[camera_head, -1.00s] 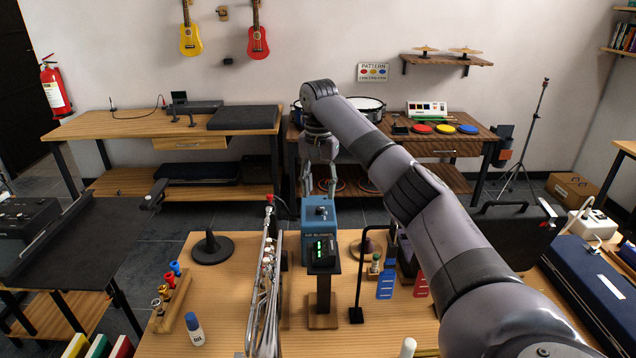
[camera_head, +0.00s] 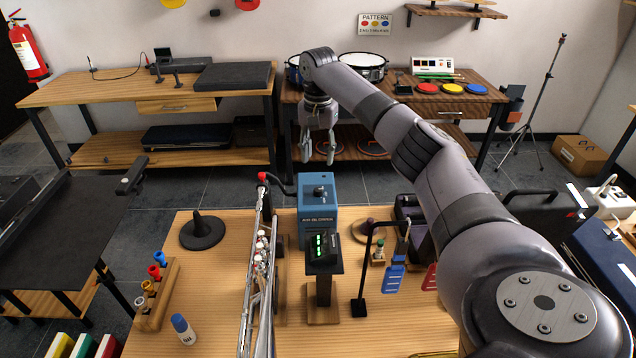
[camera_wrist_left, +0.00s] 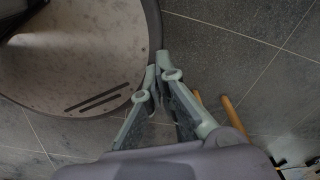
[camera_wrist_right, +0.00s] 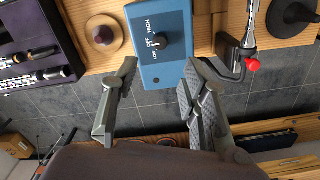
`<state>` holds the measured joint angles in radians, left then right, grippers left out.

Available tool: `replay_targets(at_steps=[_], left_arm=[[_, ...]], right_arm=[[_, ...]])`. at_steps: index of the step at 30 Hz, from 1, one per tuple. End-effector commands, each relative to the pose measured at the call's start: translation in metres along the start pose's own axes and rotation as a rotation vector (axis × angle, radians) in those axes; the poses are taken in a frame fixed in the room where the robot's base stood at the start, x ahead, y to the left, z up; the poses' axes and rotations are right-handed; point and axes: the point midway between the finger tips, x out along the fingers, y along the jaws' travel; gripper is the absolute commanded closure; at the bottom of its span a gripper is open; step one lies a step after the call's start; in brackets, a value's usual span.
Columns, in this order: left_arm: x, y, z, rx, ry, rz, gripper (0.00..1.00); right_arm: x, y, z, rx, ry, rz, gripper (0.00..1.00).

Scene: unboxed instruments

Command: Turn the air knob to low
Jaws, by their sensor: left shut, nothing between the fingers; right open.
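The blue air blower box (camera_head: 318,215) stands on the wooden table, behind a small black display (camera_head: 323,248) on a stand. Its dark air knob (camera_head: 320,192) is on the top face. In the right wrist view the knob (camera_wrist_right: 160,41) sits beside the labels HIGH, OFF and LOW; I cannot tell surely which label it points at. My right gripper (camera_head: 318,157) is open and empty just beyond the box. In its wrist view the fingers (camera_wrist_right: 160,72) are spread either side of the box's edge, apart from the knob. My left gripper (camera_wrist_left: 157,68) is shut and empty over the floor.
A black hooked stand (camera_head: 364,270) and a dark case (camera_head: 412,222) are on the right. A black cone stand (camera_head: 202,230) is at left.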

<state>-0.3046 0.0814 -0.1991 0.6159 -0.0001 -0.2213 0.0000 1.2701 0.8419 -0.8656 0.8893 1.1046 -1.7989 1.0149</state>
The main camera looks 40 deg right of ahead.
Motion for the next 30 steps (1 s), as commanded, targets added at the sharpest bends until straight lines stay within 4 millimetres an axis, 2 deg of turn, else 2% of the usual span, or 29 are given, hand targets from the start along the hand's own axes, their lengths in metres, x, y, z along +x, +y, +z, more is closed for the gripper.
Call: replay_targets(at_steps=[9, 15, 20, 28, 30], left_arm=[[-0.013, -0.001, -0.011, 0.0, 0.017, -0.001, 1.0], [-0.016, -0.001, -0.011, 0.0, 0.016, -0.001, 1.0], [-0.017, -0.001, -0.011, 0.0, 0.015, -0.001, 1.0], [-0.017, 0.0, -0.009, 0.001, 0.012, 0.0, 1.0], [-0.017, 0.0, -0.008, 0.001, 0.011, 0.0, 1.0]], right_arm=[[0.068, 0.001, 0.001, 0.001, -0.002, 0.003, 0.59], [0.097, 0.0, 0.001, 0.0, -0.002, 0.001, 0.59], [0.107, 0.0, 0.0, 0.0, 0.0, 0.001, 0.59], [0.108, 0.0, 0.0, -0.001, 0.0, 0.0, 0.59], [0.108, 0.0, 0.0, -0.001, 0.0, 0.0, 0.63]])
